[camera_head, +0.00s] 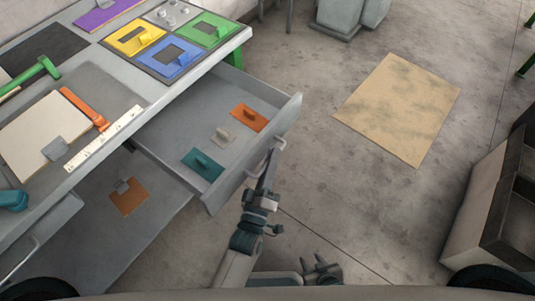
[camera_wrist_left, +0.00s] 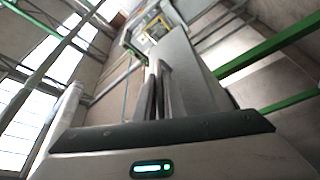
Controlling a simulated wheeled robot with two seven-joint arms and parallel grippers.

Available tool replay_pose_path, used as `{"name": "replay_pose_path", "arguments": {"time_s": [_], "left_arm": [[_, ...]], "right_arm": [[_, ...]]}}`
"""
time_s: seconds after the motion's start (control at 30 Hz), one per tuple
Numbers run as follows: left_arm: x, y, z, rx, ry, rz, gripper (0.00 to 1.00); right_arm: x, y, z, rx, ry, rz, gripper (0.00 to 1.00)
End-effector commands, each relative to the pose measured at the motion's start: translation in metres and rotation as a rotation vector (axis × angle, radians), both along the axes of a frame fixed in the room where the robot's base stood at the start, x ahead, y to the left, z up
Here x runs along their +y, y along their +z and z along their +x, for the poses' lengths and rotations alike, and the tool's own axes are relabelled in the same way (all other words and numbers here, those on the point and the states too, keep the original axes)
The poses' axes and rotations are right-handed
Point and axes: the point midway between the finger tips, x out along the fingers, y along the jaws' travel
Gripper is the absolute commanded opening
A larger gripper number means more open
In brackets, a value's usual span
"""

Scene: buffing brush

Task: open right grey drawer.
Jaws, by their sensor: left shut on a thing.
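The right grey drawer (camera_head: 237,172) is pulled out from under the workbench. Inside it lie a teal brush (camera_head: 203,164), a small beige piece (camera_head: 222,137) and an orange brush (camera_head: 249,116). My left gripper (camera_head: 272,158) is at the light handle (camera_head: 280,143) on the drawer's front, with its fingers shut on the handle. In the left wrist view the fingers (camera_wrist_left: 157,88) are close together and hide the handle. My right gripper (camera_head: 321,267) is low in the head view, away from the drawer, with its fingers apart and empty.
The workbench top (camera_head: 105,65) carries yellow, blue and green tools, a green-handled hammer (camera_head: 38,73) and an orange-handled tool (camera_head: 85,108). An orange-brown piece (camera_head: 128,197) lies on the lower shelf. A tan mat (camera_head: 398,108) lies on open floor. A cabinet (camera_head: 490,205) stands at right.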

Motion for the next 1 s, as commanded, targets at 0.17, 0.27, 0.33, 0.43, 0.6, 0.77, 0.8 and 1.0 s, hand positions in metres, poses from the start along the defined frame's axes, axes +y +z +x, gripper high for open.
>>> {"name": "replay_pose_path", "arguments": {"time_s": [0.17, 0.27, 0.33, 0.43, 0.6, 0.77, 0.8, 1.0], "left_arm": [[0.000, -0.001, 0.000, 0.002, 0.000, 0.001, 0.00], [0.000, -0.002, 0.000, 0.002, 0.000, 0.001, 0.24], [0.001, -0.001, 0.000, 0.002, 0.000, 0.001, 0.28], [0.001, -0.001, 0.000, 0.002, 0.000, 0.001, 0.28], [0.001, -0.001, 0.000, 0.001, 0.000, 0.000, 0.28], [0.002, -0.003, -0.006, 0.002, 0.000, 0.001, 0.28], [0.003, -0.004, -0.008, 0.002, 0.000, 0.002, 0.28], [0.011, -0.010, -0.031, 0.004, -0.001, 0.001, 0.28]], "right_arm": [[0.000, 0.000, 0.000, 0.000, 0.000, 0.000, 0.39], [0.000, 0.000, 0.000, 0.000, 0.000, 0.000, 0.39], [0.000, 0.000, 0.000, 0.000, 0.000, 0.000, 0.39], [0.000, 0.000, 0.000, 0.000, 0.000, 0.000, 0.39], [0.000, 0.000, 0.000, 0.001, 0.000, 0.000, 0.39], [0.000, -0.003, -0.001, 0.007, 0.000, -0.002, 0.39], [0.000, -0.003, -0.002, 0.010, 0.000, -0.002, 0.39], [-0.002, -0.008, -0.002, 0.033, -0.003, -0.007, 0.39]]}}
